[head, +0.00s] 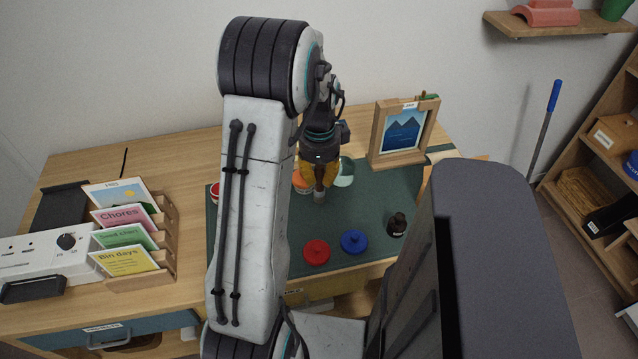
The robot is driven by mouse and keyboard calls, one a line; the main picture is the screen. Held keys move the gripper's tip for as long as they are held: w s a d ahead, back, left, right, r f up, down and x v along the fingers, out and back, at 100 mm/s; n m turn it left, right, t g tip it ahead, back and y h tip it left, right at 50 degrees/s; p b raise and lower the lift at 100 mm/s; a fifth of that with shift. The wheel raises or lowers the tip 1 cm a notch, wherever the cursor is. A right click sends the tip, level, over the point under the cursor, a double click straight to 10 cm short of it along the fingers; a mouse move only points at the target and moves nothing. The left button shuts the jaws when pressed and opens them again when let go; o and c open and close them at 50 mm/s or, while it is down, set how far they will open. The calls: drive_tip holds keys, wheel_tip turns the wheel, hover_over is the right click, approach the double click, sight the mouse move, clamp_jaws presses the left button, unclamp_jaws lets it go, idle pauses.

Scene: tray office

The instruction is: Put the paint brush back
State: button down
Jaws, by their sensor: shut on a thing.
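My gripper (319,180) points down over the green mat (345,215), in the middle of the desk. Its yellowish fingers are shut on a thin thing. A short greyish end (319,196) shows just below the fingers, and it looks like part of the paint brush. The rest of it is hidden by my gripper. I cannot tell whether its lower end touches anything. An orange pot (299,184) is partly hidden behind my gripper, and a pale glass jar (345,172) stands just to the right.
A wooden frame (376,145) with a mountain picture stands back right. A red lid (316,251), a blue lid (353,241) and a dark bottle (396,224) are on the mat's front part. A card rack (167,230) stands left. My arm hides the mat's left part.

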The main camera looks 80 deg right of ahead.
sight(319, 188)
drive_tip(key=shift+w+f+p, duration=0.1)
drive_tip(key=shift+f+p, duration=1)
drive_tip(key=shift+f, duration=0.95)
drive_tip(key=shift+f, duration=0.1)
drive_tip(key=shift+f, duration=0.15)
drive_tip(key=c, duration=1.2)
unclamp_jaws()
drive_tip(key=shift+c, duration=0.2)
